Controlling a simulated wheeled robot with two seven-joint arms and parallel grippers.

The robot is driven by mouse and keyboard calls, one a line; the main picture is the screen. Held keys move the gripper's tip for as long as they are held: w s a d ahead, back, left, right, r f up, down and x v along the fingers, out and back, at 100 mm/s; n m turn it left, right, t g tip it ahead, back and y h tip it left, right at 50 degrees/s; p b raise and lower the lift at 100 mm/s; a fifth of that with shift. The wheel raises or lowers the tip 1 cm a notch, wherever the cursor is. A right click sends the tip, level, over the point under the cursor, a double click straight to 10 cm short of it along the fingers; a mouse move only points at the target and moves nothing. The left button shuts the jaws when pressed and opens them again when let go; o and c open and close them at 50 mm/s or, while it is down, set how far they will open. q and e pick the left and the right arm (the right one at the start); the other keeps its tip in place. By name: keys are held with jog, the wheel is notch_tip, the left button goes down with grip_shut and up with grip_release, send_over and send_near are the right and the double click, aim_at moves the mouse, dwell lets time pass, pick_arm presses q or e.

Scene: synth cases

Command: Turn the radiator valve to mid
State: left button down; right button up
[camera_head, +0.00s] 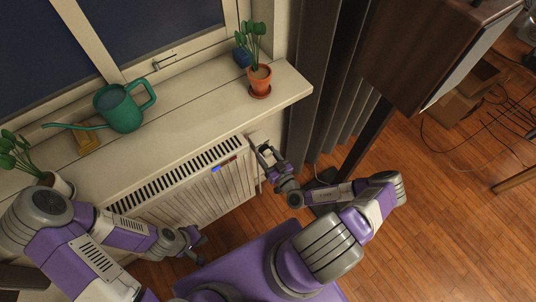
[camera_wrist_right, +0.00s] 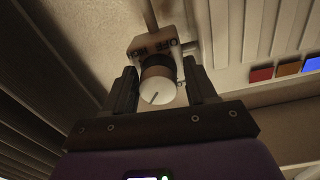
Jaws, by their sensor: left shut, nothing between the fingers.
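The radiator valve knob (camera_wrist_right: 158,92) is a round white cap with a dark pointer line, seen in the right wrist view. The line slants toward the lower left. Behind it is a pale block (camera_wrist_right: 152,42) with dark lettering, partly hidden and hard to read. My right gripper (camera_wrist_right: 163,80) has one finger on each side of the knob, with a small gap visible at the right. In the head view my right gripper (camera_head: 267,153) is at the right end of the white radiator (camera_head: 190,190). My left gripper (camera_head: 196,246) is shut and empty, low in front of the radiator.
The windowsill (camera_head: 185,108) above holds a green watering can (camera_head: 121,107), a potted plant (camera_head: 260,80) and another plant (camera_head: 18,155). A dark curtain (camera_head: 325,80) and a brown wooden box on a stand (camera_head: 420,50) are right of the valve.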

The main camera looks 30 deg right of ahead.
jog(key=shift+o, duration=0.9)
jog(key=shift+d, duration=0.1)
jog(key=s+p, duration=0.1)
jog(key=s, duration=0.6)
jog(key=shift+s+d, duration=0.15)
jog(key=shift+s, duration=0.1)
